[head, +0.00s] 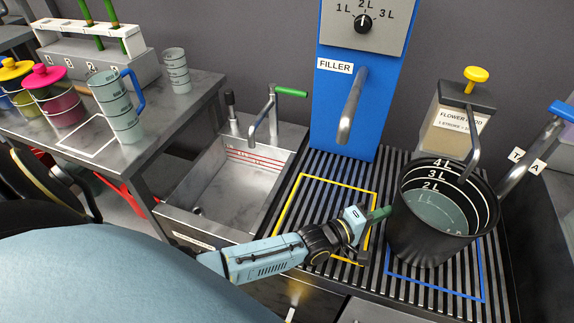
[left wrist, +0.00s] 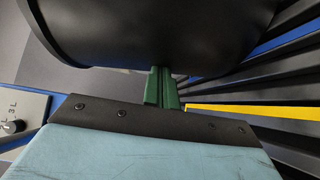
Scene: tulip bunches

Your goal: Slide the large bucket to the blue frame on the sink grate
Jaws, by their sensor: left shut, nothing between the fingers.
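The large black bucket (head: 425,235) stands upright on the sink grate (head: 333,165), with level marks inside and greyish liquid in its lower part. The blue frame (head: 437,289) shows in front of the bucket and to its right; the bucket hides much of the frame. My left gripper (head: 380,213) is shut and empty, its green fingertips at the bucket's left side. In the left wrist view the green fingers (left wrist: 161,88) meet the dark bucket wall (left wrist: 150,35); touching or just short of it, I cannot tell. My right gripper is not in view.
The yellow frame (head: 287,205) lies left of the bucket, partly under my left arm. The blue filler (head: 343,100) stands behind it. The flower food dispenser (head: 452,130) stands behind the bucket, its spout reaching over the rim. A basin (head: 235,180) is at left.

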